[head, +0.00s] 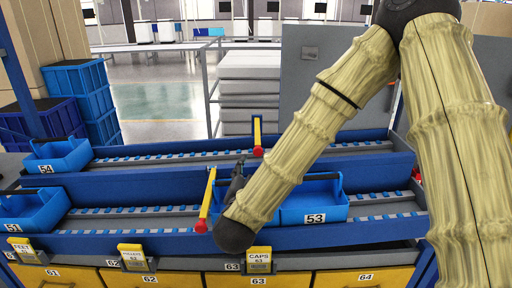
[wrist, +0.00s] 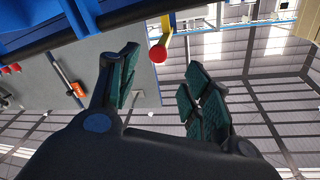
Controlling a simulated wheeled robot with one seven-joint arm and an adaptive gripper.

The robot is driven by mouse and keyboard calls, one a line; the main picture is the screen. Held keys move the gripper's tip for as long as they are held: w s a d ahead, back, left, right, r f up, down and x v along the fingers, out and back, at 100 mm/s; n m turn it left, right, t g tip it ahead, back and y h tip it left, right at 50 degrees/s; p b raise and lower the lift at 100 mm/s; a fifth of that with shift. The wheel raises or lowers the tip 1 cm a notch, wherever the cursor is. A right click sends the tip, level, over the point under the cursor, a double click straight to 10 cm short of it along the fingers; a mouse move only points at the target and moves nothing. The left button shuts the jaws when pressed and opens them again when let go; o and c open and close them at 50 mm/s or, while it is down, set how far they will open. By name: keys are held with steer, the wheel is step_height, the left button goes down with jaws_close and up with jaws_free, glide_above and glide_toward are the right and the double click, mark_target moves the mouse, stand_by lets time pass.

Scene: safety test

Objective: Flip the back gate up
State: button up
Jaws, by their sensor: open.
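The back gate (head: 257,135) is a yellow bar with a red knob at its lower end, standing at the back rail. A similar front gate (head: 207,197) hangs at the front rail, its red knob low. My gripper (head: 239,166) is just right of the front gate and in front of the back gate, partly hidden by my arm. In the wrist view my gripper (wrist: 163,64) is open and empty. A yellow bar with a red knob (wrist: 157,54) shows between the fingertips; I cannot tell which gate it is or how far beyond them.
Blue bin 53 (head: 314,201) stands right of my gripper on the lower rail. Blue bins 51 (head: 32,209) and 54 (head: 60,155) stand at the left. The upper rail (head: 180,157) is largely clear. Yellow drawers (head: 230,279) line the front below.

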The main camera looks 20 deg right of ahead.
mark_target(258, 152)
steer(key=p+x, duration=0.1)
steer(key=x, duration=0.3)
steer(key=p+x, duration=0.1)
steer(key=x, duration=0.4)
steer(key=shift+w+d+r, duration=0.2)
steer(key=shift+d, duration=0.15)
steer(key=shift+w+d+f, duration=0.1)
steer(key=shift+w, duration=0.35)
jaws_close()
